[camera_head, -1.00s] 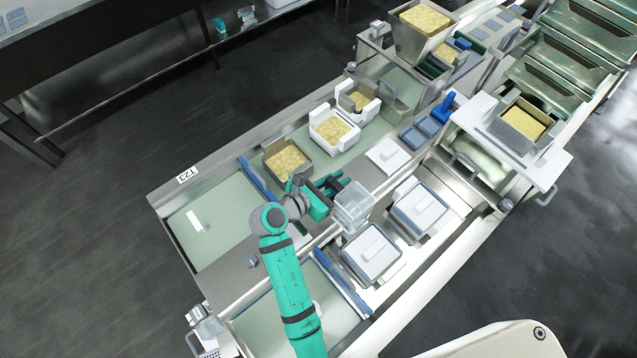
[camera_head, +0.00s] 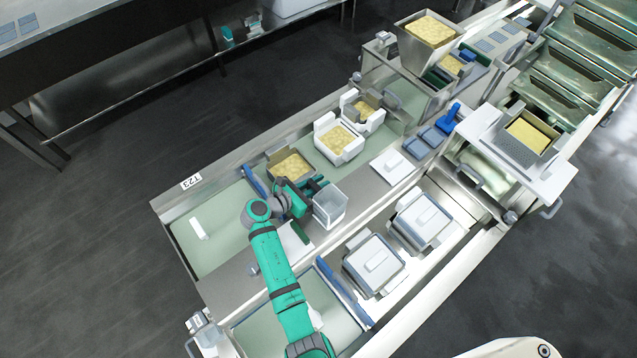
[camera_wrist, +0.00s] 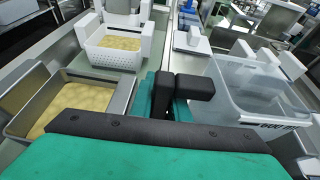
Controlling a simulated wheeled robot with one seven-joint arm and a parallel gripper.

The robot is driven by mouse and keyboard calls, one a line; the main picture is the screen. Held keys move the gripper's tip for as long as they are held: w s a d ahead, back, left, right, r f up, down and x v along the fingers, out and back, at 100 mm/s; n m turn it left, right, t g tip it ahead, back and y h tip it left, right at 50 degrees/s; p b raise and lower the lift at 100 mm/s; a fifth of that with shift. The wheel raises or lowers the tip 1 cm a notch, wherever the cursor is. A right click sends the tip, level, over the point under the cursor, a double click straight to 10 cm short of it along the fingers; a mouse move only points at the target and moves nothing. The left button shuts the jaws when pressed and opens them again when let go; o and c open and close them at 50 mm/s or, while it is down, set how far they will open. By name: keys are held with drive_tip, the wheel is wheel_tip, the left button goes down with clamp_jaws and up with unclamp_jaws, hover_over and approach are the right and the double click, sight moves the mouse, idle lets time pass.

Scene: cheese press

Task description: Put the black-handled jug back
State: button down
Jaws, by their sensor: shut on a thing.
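The jug (camera_head: 331,206) is a clear, square-sided open container. It is upright at the right of my gripper (camera_head: 310,190), over the steel strip in the middle of the bench. In the wrist view the jug (camera_wrist: 255,92) is at the right and looks empty, with dark lettering on its near rim. My gripper's black fingers (camera_wrist: 180,92) are shut beside the jug's left wall. Its handle is hard to tell from the black fingers. I cannot tell whether the jug's base touches the steel.
A steel tray of yellow curd (camera_head: 291,167) is close behind my gripper. White moulds with curd (camera_head: 339,143) stand farther along the green belt. Two lidded white moulds (camera_head: 375,263) (camera_head: 420,219) are at the right. Blue rails (camera_head: 343,290) cross the belts. A white lid (camera_head: 391,167) lies flat.

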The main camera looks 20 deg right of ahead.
drive_tip(key=shift+f, duration=0.15)
drive_tip(key=c, duration=1.7)
unclamp_jaws()
drive_tip(key=shift+f, duration=0.1)
drive_tip(key=v, duration=1)
drive_tip(key=shift+s+a, duration=0.15)
drive_tip(key=shift+a, duration=0.2)
